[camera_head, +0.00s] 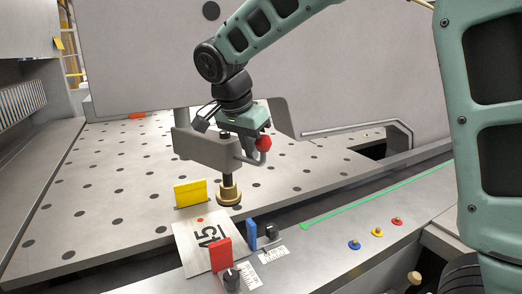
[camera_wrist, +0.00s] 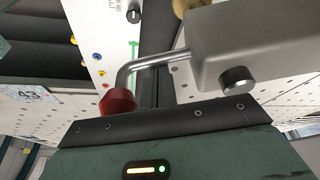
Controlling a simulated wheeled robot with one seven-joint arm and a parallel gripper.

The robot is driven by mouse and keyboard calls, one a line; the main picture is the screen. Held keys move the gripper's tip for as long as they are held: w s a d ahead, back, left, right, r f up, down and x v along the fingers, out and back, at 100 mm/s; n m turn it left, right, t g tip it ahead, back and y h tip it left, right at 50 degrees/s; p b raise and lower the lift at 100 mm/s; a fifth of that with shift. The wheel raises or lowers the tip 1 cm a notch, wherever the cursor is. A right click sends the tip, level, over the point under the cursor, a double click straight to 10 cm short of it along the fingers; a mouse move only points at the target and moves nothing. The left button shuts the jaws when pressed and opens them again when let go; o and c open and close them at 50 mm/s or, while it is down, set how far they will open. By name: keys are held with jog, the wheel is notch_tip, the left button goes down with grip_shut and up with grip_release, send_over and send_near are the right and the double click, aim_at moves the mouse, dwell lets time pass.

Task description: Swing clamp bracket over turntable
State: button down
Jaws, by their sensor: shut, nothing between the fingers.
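The clamp bracket (camera_head: 203,147) is a grey arm above the perforated table, with a dark vertical spindle (camera_head: 228,165) and a brass foot (camera_head: 228,194) at its lower end. A bent metal handle with a red knob (camera_head: 264,142) sticks out at its right. In the wrist view the bracket (camera_wrist: 250,45) fills the upper right, and the red knob (camera_wrist: 118,102) shows just beyond my gripper's dark edge. My gripper (camera_head: 247,140) is shut and empty, beside the knob and handle; its fingertips are mostly hidden. I cannot make out a separate turntable under the foot.
The perforated table (camera_head: 90,190) is mostly clear. Coloured buttons (camera_head: 377,232) sit on the front rail. A large grey panel (camera_head: 140,60) stands behind.

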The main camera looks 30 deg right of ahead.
jog(key=s+a+m+g, duration=0.1)
jog(key=a+m, duration=0.3)
jog(key=a, duration=0.6)
jog(key=shift+s+a+p, duration=0.15)
jog(key=shift+s+p, duration=0.15)
jog(key=shift+s, duration=0.45)
